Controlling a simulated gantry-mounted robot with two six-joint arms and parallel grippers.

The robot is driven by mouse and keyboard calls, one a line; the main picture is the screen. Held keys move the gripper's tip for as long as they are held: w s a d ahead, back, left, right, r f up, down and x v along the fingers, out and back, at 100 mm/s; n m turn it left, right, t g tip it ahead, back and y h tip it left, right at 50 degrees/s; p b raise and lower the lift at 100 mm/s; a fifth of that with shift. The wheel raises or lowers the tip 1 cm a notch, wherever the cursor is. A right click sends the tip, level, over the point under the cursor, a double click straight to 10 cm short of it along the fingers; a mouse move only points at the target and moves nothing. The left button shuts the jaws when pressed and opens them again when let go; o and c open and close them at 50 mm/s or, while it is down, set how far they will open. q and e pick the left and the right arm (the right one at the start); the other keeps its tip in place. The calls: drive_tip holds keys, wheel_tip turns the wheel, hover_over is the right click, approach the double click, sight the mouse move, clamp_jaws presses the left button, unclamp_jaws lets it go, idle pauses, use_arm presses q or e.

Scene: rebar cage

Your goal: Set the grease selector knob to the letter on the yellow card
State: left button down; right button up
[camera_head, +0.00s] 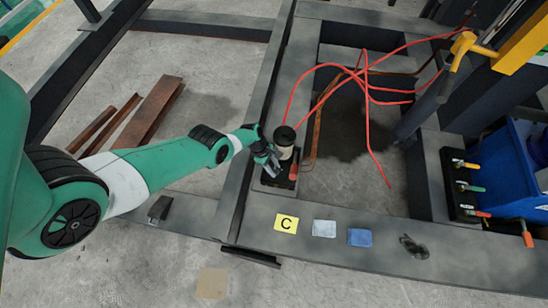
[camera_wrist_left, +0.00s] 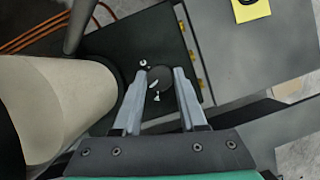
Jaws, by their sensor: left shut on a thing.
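The yellow card (camera_head: 286,223) lies on the grey steel beam and shows a black letter C; its edge also shows in the left wrist view (camera_wrist_left: 250,9). The grease unit has a cream cylinder (camera_head: 285,136) on a dark base, with the cylinder large at left in the wrist view (camera_wrist_left: 62,105). The dark round selector knob (camera_wrist_left: 164,84) sits on the dark panel, with small white marks that I cannot read. My left gripper (camera_wrist_left: 160,76) is shut on the knob, one finger on each side. In the head view my left gripper (camera_head: 268,158) partly hides the unit. My right gripper is out of view.
Red hoses (camera_head: 366,75) loop behind the unit. A black block with coloured handles (camera_head: 462,185) and a blue bin (camera_head: 512,170) stand at right. Rusty bars (camera_head: 150,108) lie on the floor.

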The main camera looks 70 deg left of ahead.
use_arm(q)
drive_tip(key=shift+c, duration=2.3)
unclamp_jaws()
drive_tip(key=p+v, duration=1)
drive_tip(key=v, duration=0.1)
drive_tip(key=shift+r+p, duration=0.3)
drive_tip(key=shift+s, duration=0.1)
